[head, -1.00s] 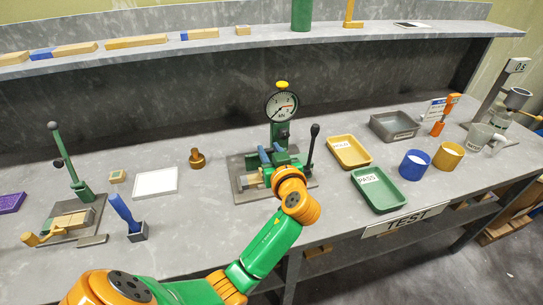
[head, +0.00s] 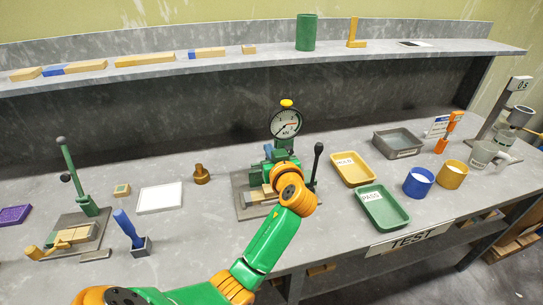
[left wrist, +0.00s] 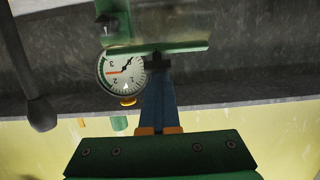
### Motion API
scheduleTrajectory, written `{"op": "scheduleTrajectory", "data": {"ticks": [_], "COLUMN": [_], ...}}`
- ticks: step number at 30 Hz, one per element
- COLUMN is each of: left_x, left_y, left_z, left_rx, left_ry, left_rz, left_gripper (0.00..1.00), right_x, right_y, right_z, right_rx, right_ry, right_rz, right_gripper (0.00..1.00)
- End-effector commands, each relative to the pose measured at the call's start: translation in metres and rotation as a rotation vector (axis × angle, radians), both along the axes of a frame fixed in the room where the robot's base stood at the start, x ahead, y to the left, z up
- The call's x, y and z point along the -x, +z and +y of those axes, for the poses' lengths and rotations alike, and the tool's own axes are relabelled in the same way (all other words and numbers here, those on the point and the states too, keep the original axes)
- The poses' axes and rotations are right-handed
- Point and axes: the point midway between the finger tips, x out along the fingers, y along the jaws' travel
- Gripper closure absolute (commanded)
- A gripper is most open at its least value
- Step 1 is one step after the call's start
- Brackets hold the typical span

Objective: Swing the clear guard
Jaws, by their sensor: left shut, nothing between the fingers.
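The press stands mid-bench in the head view, with a round dial gauge (head: 286,124), a green column and a grey base (head: 243,208). A black-knobbed lever (head: 318,150) is on its right. My left gripper (head: 268,152) is at the press, just below the gauge; its blue fingers are shut and empty. In the left wrist view the fingers (left wrist: 157,62) point at a green bar (left wrist: 185,46) beside the upside-down gauge (left wrist: 120,72). A pale strip lies along that bar; I cannot tell whether it is the clear guard. Contact is unclear. My right gripper is out of view.
A yellow tray (head: 351,183), a green PASS tray (head: 405,218) and a blue cup (head: 427,176) stand right of the press. A brass weight (head: 201,176), a white plate (head: 159,209) and a second lever tool (head: 86,200) are to its left. A shelf (head: 215,65) runs behind.

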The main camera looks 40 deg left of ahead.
Motion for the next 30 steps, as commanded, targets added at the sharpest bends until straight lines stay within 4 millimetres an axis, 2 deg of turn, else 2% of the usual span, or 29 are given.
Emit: {"op": "scheduleTrajectory", "data": {"ticks": [7,19,27,28,30], "left_x": [-0.001,-0.020,-0.021,-0.021,-0.021], "left_y": [0.001,0.014,0.015,0.015,0.015], "left_z": [0.001,0.023,0.024,0.024,0.024], "left_rx": [0.000,0.001,0.001,0.001,0.001], "left_ry": [0.000,0.000,-0.001,-0.001,0.000], "left_rz": [0.000,-0.001,0.000,0.000,0.001], "left_gripper": [1.00,1.00,1.00,0.97,0.78], "right_x": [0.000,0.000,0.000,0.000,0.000], "right_y": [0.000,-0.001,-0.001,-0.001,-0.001], "right_z": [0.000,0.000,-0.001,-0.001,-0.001], "right_rx": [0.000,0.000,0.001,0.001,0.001], "right_ry": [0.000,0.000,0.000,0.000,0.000], "right_rz": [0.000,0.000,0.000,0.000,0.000], "right_gripper": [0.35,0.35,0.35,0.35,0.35]}}
